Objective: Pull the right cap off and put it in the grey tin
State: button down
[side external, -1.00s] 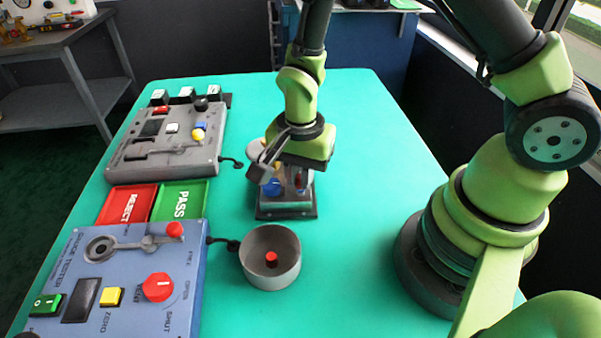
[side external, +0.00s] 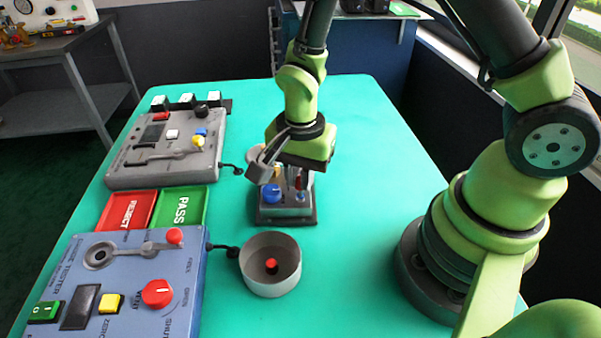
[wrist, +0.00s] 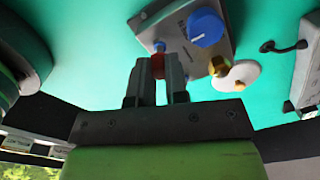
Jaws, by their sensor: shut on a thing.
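The positioner (side external: 268,211) stands on the green table below my gripper (side external: 298,172), with a blue knob (side external: 271,193) on its left. My gripper is shut on a small red cap (wrist: 158,66), which shows between the fingers in the wrist view. The cap also shows under the gripper, above the positioner's right side, in the side view (side external: 299,182). I cannot tell whether it is clear of its fitting. The round grey tin (side external: 288,284) stands nearer the camera, with another red cap (side external: 271,265) inside it.
A blue gauge tester (side external: 125,270) lies left of the tin. Red and green trays (side external: 180,207) and a grey panel (side external: 170,150) with a lever lie further back on the left. Short cables (side external: 225,246) reach towards the tin and positioner. The table right of the positioner is clear.

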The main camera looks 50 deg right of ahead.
jog(key=shift+r, duration=0.1)
jog(key=shift+r, duration=1.9)
notch_tip(320, 180, up, 2)
jog(key=r+n, duration=0.1)
send_over(271, 263)
jog(key=shift+f, duration=5.1)
jog(key=c, duration=1.1)
grip_release()
jog(key=shift+o, duration=0.2)
